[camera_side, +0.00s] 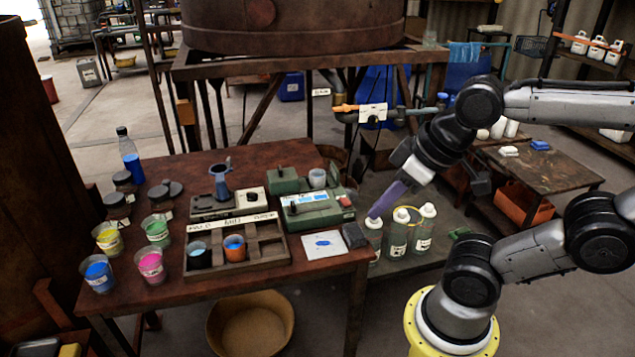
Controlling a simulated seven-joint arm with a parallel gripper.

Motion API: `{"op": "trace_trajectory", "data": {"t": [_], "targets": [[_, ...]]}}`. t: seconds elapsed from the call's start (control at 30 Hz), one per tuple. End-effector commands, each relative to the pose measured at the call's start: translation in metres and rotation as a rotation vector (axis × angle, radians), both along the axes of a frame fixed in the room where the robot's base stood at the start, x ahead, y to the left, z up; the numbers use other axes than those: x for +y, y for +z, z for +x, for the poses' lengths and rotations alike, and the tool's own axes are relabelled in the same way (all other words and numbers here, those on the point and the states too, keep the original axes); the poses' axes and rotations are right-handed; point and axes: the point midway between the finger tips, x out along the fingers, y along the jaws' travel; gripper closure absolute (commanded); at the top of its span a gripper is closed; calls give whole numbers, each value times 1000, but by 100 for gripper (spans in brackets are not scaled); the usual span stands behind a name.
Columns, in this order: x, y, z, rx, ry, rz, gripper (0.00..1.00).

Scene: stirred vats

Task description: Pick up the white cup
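A small whitish cup (318,178) stands upright on the green bench device (312,208) at the back right of the brown table. It is the palest cup I see, and its contents are too small to tell. My gripper (374,214) hangs to the right of the table, its purple fingers pointing down and left. It is apart from the cup, to its right. The fingers overlap in this view, so any gap between them is hidden. I see nothing clearly held.
A wooden tray (279,266) holds an orange cup (235,252) and a dark cup (199,260). Cups of yellow, green, blue and pink paint and a blue bottle (131,160) stand at left. White-capped bottles (424,232) stand on a lower shelf beneath my gripper.

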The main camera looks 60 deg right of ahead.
Motion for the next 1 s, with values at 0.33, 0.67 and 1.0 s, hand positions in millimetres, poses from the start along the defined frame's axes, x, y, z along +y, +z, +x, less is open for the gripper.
{"op": "trace_trajectory", "data": {"t": [0.33,0.67,1.0], "targets": [[0,0,0,0,0,0,26],[0,0,0,0,0,0,3],[-2,13,3,-10,282,-160,3]]}}
